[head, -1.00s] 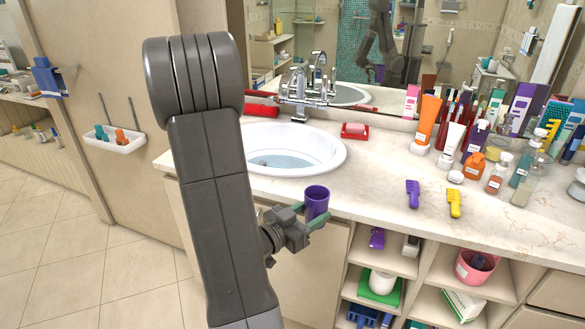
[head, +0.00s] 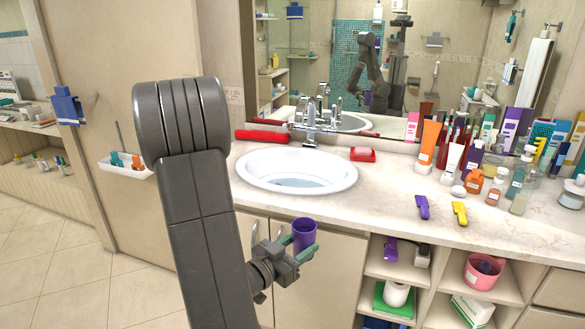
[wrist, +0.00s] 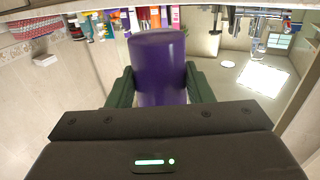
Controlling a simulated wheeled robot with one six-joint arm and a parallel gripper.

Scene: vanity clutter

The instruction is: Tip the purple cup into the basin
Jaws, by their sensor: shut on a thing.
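The purple cup (head: 304,236) is upright in the head view, in front of the counter and a little below its front edge. My gripper (head: 296,247) is shut on it, one green finger on each side. In the wrist view the cup (wrist: 160,66) fills the space between the two fingers (wrist: 160,88). The inside of the cup is too dark to tell what it holds. The white oval basin (head: 245,168) is set in the counter behind the cup, with water low inside. The cup is apart from the basin.
A chrome faucet (head: 312,125) stands behind the basin. A red soap dish (head: 362,154) sits right of it and a red object (head: 262,136) at its back left. Bottles and tubes crowd the right. Purple (head: 422,207) and yellow (head: 460,213) combs lie on the counter.

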